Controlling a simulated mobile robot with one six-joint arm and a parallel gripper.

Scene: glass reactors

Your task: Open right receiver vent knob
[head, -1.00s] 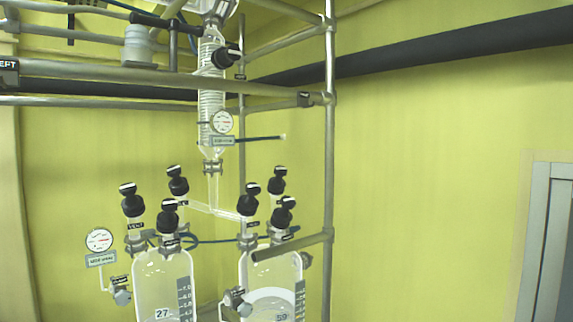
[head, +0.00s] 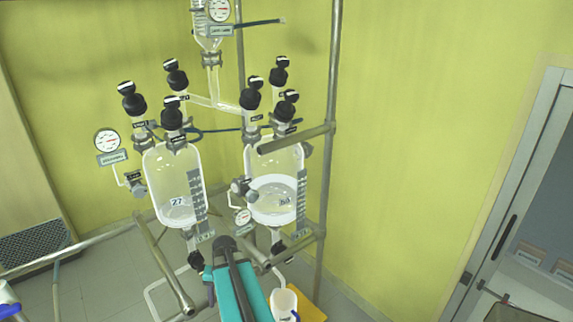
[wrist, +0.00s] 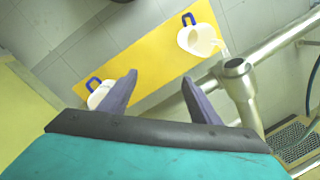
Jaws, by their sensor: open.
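The right receiver (head: 276,200) is a glass vessel in the middle of the head view, with a pale ring of liquid inside. Black, white-topped knobs stand on its necks: a left one (head: 250,95), a back one (head: 279,72) and a front one (head: 287,106). Their labels are too small to read, so I cannot tell which is the vent knob. My gripper (wrist: 160,77) shows in the wrist view with its two purple fingers apart and nothing between them. It points down at the floor area, and no knob shows there. My teal arm is low in the head view, below the knobs.
The left receiver (head: 172,195) stands beside the right one. A metal pole (head: 331,170) and a short bar (head: 296,138) are close to the right receiver. A yellow mat (wrist: 150,75) with white jugs (wrist: 200,40) lies below. The wall side at right is clear.

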